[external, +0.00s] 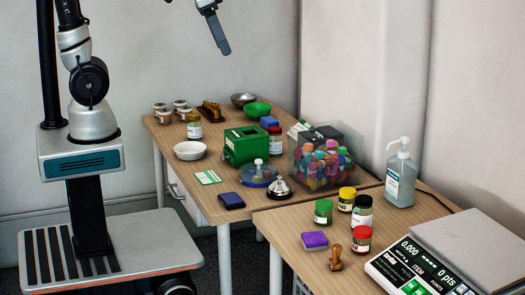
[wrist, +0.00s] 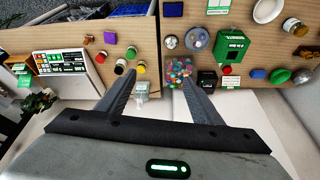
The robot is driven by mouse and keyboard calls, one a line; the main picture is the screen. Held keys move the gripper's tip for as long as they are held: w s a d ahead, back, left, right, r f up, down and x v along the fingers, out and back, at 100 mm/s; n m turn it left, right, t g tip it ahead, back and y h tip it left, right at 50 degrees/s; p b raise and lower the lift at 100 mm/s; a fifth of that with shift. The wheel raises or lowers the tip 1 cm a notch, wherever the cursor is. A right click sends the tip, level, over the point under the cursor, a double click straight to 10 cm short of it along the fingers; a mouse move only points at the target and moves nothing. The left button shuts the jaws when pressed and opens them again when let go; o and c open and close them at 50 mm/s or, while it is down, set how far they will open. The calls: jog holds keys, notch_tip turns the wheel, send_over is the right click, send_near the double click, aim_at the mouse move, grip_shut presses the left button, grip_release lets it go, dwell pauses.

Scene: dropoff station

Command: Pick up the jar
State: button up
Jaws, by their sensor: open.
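Several jars are in view, and I cannot tell which one is meant. On the near right table stand a green-lidded jar (external: 323,212), a yellow-lidded jar (external: 347,199), a dark jar with a white label (external: 362,212) and a red-lidded jar (external: 361,240). On the far table stand another red-lidded jar (external: 275,140) and a brown-topped jar (external: 194,126). My gripper (external: 221,42) hangs high at the top of the external view, partly out of frame. In the wrist view my gripper (wrist: 158,77) is open and empty, well above the tables.
A clear bin (external: 318,160) of colourful items, a green box (external: 245,144), a bell (external: 279,188), a purple sponge (external: 314,240) and a tall pump bottle (external: 402,175) crowd the tables. A scale (external: 425,265) fills the near right. A wall stands close behind.

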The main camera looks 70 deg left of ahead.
jog(key=w+d+f+m+g+b, duration=0.1)
jog(key=w+d+f+b, duration=0.35)
jog(key=w+f, duration=0.35)
jog(key=m+g+b, duration=0.2)
jog(key=m+b, duration=0.2)
jog(key=b, duration=0.4)
send_near(324, 203)
jog(key=f+b, duration=0.1)
jog(key=f, duration=0.1)
jog(key=f+b, duration=0.1)
jog(key=a+f+b, duration=0.1)
jog(key=f, duration=0.1)
jog(key=shift+w+f, duration=0.2)
jog(key=shift+f, duration=0.15)
jog(key=shift+w+d+f+b, duration=0.15)
jog(key=shift+d+f+b, duration=0.15)
jog(key=shift+f, duration=0.7)
jog(key=shift+w+d+f+b, duration=0.15)
jog(key=shift+f+b, duration=0.2)
jog(key=shift+f, duration=0.65)
jog(key=shift+w+d+f+b, duration=0.1)
jog(key=shift+d+f+b, duration=0.2)
jog(key=shift+f, duration=0.65)
jog(key=c, duration=1.2)
